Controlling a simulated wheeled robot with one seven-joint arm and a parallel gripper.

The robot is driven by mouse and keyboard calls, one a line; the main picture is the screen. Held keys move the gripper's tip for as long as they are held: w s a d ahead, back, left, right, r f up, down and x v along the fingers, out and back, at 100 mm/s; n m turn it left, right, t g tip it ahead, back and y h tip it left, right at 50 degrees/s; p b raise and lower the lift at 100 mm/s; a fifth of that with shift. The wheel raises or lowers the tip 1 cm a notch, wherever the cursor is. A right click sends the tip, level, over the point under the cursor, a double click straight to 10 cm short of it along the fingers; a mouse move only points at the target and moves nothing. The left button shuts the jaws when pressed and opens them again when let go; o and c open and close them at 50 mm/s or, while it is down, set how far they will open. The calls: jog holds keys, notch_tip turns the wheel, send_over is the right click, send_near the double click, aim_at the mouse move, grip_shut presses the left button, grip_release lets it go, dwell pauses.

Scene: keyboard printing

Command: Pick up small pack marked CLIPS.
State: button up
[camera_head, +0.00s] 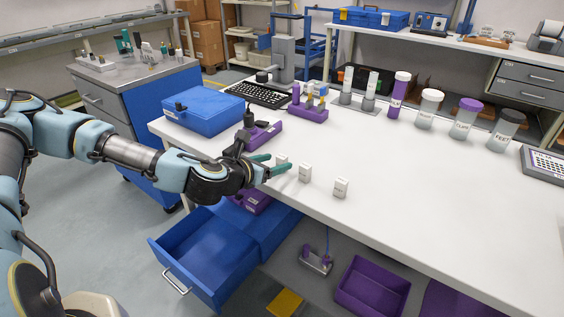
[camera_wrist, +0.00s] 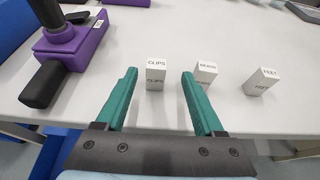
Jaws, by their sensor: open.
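The small white pack marked CLIPS (camera_wrist: 156,75) stands upright on the white table near its front edge, in the wrist view. My gripper (camera_wrist: 160,80) is open, with its two green fingers spread and pointing toward the pack. The pack shows between the fingertips, close to the left-right middle; I cannot tell whether it is fully between them in depth. In the head view the pack (camera_head: 281,160) is partly hidden by my gripper (camera_head: 272,164), which is low over the table's front edge.
Two similar white packs stand to the right: one (camera_wrist: 206,72) just beside the right finger, another (camera_wrist: 261,81) farther right. A purple device with a black handle (camera_wrist: 66,45) stands at the left. A blue case (camera_head: 203,110) is behind. A blue drawer (camera_head: 208,252) is open below.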

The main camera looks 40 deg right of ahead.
jog(key=shift+f+p+x, duration=0.2)
jog(key=shift+p+x, duration=1.05)
jog(key=shift+x, duration=2.7)
jog(key=shift+w+a, duration=0.15)
jog(key=shift+w, duration=0.05)
grip_shut()
